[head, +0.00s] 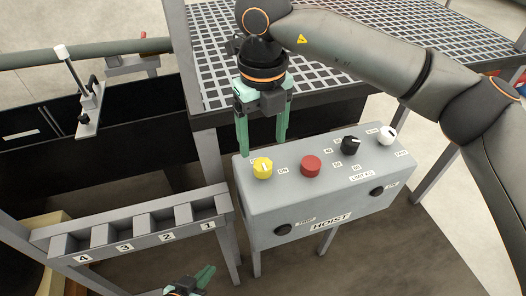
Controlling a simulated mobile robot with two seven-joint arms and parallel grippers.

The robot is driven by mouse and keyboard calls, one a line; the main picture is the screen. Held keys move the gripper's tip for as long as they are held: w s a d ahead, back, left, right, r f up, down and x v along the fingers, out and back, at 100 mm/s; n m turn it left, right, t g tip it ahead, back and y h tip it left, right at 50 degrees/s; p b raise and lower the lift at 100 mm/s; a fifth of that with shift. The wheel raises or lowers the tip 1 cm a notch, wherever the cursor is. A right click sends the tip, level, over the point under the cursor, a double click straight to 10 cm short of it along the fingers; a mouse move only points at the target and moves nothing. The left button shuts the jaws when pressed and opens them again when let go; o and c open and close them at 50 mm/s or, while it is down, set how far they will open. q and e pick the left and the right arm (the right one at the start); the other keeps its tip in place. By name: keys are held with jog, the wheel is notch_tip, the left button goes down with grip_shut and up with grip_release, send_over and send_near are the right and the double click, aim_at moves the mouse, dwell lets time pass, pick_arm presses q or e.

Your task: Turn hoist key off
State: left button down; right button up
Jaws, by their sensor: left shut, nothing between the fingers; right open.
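A grey box labelled HOIST (330,223) stands on legs right of centre. Its top carries a yellow knob (262,169) with a pale pointer mark and an ON label to its right, a red button (311,166), a black knob (351,146) and a white knob (387,135). I cannot tell for sure which is the hoist key. My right gripper (262,146) points down, open and empty, above and behind the yellow knob, apparently apart from it. My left gripper (206,278) is shut and empty at the bottom edge, mostly out of frame.
A grey rack (137,240) with slots numbered 1 to 4 stands left of the box. Behind is a raised grating platform (330,45) with a post close to the box's left side. The dark flume channel (30,132) runs at the left. My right arm spans the upper right.

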aim_at(263, 164)
notch_tip(263, 164, up, 6)
jog(key=shift+f, duration=0.1)
dwell(0.5)
